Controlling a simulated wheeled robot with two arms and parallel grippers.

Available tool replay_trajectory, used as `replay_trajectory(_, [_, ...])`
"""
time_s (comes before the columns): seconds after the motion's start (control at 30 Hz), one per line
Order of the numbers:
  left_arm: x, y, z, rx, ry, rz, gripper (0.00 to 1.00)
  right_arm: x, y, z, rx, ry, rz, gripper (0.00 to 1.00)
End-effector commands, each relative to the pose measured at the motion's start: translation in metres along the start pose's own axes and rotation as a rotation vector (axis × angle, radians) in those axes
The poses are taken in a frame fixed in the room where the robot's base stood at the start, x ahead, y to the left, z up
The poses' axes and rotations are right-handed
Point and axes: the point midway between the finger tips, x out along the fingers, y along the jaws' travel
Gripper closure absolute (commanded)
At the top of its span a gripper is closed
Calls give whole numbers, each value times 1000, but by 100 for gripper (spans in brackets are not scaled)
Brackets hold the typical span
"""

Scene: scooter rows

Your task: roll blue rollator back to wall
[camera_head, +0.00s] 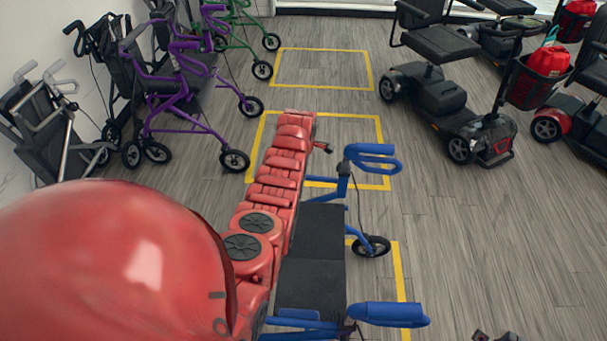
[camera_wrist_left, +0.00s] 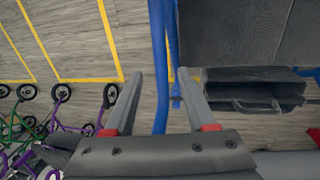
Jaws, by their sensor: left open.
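The blue rollator (camera_head: 312,258) stands upright at the lower middle of the head view, its black seat and backrest panel and blue handles visible. One black wheel (camera_head: 371,246) shows on its right side. My left arm reaches along its left side and hides part of its frame. My left gripper (camera_head: 322,148) is near the rollator's far handle. In the left wrist view its fingers are open (camera_wrist_left: 160,82), with a blue frame tube (camera_wrist_left: 160,40) running between them, not clamped. A dark and red piece at the bottom edge, perhaps my right gripper (camera_head: 495,337), is cut off.
Purple (camera_head: 185,100) and green (camera_head: 245,35) rollators and a folded grey one (camera_head: 50,125) line the left wall. Mobility scooters (camera_head: 440,90) stand at the right. Yellow floor outlines (camera_head: 375,75) mark bays; the farthest is empty. Floor right of the rollator is clear.

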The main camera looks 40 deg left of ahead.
Motion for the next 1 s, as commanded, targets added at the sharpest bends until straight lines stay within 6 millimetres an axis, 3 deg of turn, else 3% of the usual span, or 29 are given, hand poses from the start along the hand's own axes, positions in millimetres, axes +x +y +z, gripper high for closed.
replay_trajectory(0.13, [14, -2, 0, 3, 1, -4, 44, 0, 0, 0, 0, 0, 0, 100])
replay_trajectory(0.2, [27, -3, -1, 0, 0, -3, 44, -13, -1, 2, 0, 0, 0, 100])
replay_trajectory(0.37, [39, -3, 0, 0, 0, -4, 44, -25, -1, 4, 0, 0, 0, 100])
replay_trajectory(0.83, [43, -1, 0, 3, 1, 1, 44, -29, -1, 5, 0, 0, 0, 100])
replay_trajectory(0.87, [43, -1, 0, 3, 1, 1, 46, -29, -1, 5, 0, 0, 0, 100])
replay_trajectory(1.0, [43, -1, 0, 3, 1, 1, 71, -29, -1, 5, 0, 0, 0, 100])
